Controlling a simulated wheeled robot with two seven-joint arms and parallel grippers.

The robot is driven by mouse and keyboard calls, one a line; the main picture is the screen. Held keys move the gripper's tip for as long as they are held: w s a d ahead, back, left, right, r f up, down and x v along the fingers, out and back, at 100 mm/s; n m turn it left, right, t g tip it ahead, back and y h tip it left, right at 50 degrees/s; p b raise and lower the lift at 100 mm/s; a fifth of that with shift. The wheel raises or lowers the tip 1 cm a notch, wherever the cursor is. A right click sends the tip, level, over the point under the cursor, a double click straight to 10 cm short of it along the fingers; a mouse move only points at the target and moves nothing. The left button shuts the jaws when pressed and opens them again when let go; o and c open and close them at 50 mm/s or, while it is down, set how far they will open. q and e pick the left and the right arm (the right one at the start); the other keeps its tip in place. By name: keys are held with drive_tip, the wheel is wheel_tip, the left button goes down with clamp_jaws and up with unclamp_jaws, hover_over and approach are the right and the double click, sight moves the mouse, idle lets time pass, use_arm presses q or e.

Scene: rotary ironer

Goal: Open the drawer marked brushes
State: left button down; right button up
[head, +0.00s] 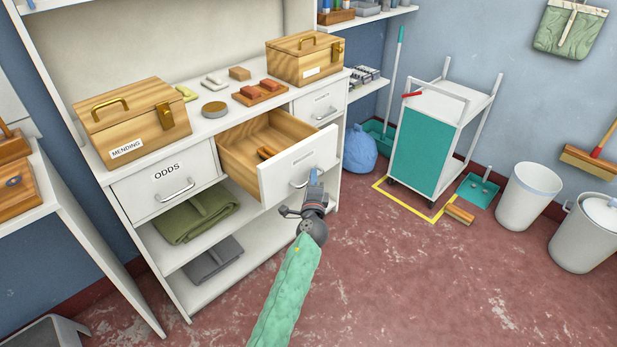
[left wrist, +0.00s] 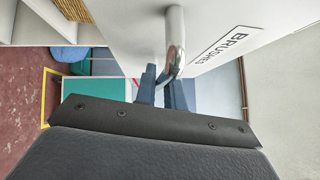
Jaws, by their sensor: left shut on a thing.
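The drawer marked brushes (head: 290,168) is the middle one of the cabinet and stands well out, with its wooden inside showing. A small brown object (head: 266,152) lies in it. Its white front and the label BRUSHES (left wrist: 226,46) show in the left wrist view. My left gripper (head: 313,178) is in front of the drawer, shut on its metal handle (left wrist: 176,40). The fingers partly hide the handle in the head view. My right gripper is not in view.
A closed drawer marked ODDS (head: 150,190) is to the left, and another closed drawer (head: 322,103) is to the right. Wooden boxes (head: 131,122) and small items stand on the cabinet top. A trolley (head: 428,147) stands to the right. The floor in front is clear.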

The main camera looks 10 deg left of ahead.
use_arm(q)
drive_tip(key=shift+f, duration=0.1)
drive_tip(key=c, duration=1.5)
unclamp_jaws()
drive_tip(key=shift+s, duration=0.1)
